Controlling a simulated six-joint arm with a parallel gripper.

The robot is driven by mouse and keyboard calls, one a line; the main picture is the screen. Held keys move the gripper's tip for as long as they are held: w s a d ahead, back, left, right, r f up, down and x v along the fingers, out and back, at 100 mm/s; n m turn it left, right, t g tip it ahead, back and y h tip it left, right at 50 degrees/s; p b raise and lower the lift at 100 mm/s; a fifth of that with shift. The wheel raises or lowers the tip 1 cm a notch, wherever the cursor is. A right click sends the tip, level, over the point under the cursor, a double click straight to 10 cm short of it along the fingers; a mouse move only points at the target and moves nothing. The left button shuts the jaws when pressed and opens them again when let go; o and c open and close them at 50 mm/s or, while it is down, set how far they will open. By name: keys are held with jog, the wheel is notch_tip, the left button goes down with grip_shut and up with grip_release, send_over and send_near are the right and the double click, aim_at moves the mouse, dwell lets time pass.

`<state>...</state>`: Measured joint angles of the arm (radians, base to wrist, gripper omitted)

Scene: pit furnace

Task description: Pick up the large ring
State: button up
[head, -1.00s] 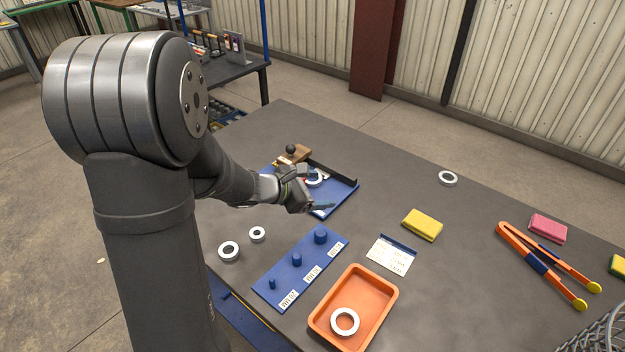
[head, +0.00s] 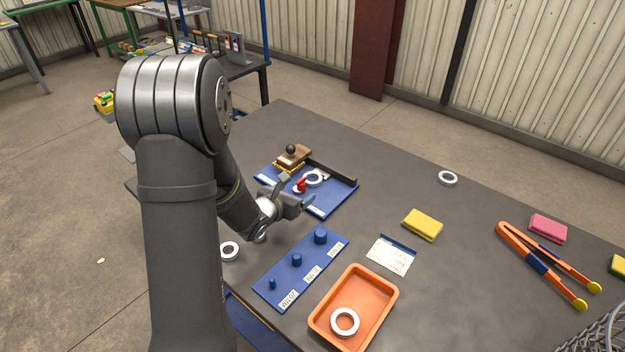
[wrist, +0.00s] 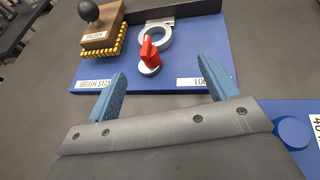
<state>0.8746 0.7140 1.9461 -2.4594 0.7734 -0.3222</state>
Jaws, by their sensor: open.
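Several pale rings are in view, and I cannot tell for certain which one is the large ring. One ring (head: 344,322) lies flat in the orange tray (head: 391,293). One ring (head: 229,251) lies left of the peg board, and another (head: 447,178) lies alone near the table's far edge. My gripper (head: 297,191) is open and empty at the blue station's near edge. In the wrist view its fingers (wrist: 162,72) point towards the red clamp (wrist: 149,52).
A blue board (head: 273,299) with three pegs is in front of my gripper. A brush block (head: 293,156) with a black knob stands at the station's back. A sign (head: 390,255), yellow sponge (head: 422,224), pink sponge (head: 548,228) and orange tongs (head: 527,252) lie to the right.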

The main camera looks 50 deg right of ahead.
aim_at(308, 183)
jog(key=x, duration=0.4)
jog(key=shift+d+f, duration=0.1)
jog(key=shift+d, duration=0.2)
jog(key=shift+w+x, duration=0.25)
jog(key=shift+x, duration=1.05)
jog(key=shift+w+x, duration=0.25)
jog(key=shift+x, duration=1.1)
jog(key=c, duration=1.2)
jog(key=shift+r, duration=0.2)
